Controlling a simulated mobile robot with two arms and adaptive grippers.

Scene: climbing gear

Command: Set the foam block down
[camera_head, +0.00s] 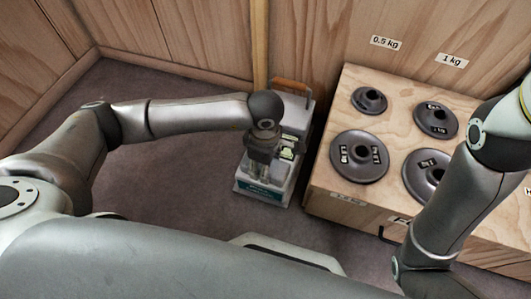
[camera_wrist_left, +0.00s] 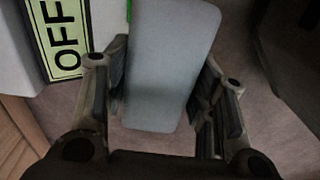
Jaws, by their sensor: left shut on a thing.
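The foam block (camera_wrist_left: 168,65) is a pale grey-blue slab with rounded corners. In the left wrist view it stands between the two fingers of my left gripper (camera_wrist_left: 165,100), which is shut on it. In the head view my left gripper (camera_head: 258,165) points down over a light grey case. There the gripper hides most of the block, and I cannot tell its outline from the case. I cannot tell whether the block touches anything below it. My right arm comes in from the right of the head view, but its gripper is not in view.
The grey case (camera_head: 262,193) has a brown handle and a teal label. An OFF label (camera_wrist_left: 66,38) shows left of the block. A wooden box (camera_head: 400,95) with several dark weight plates stands close on the right. Carpet (camera_head: 170,175) is clear to the left, below wooden walls.

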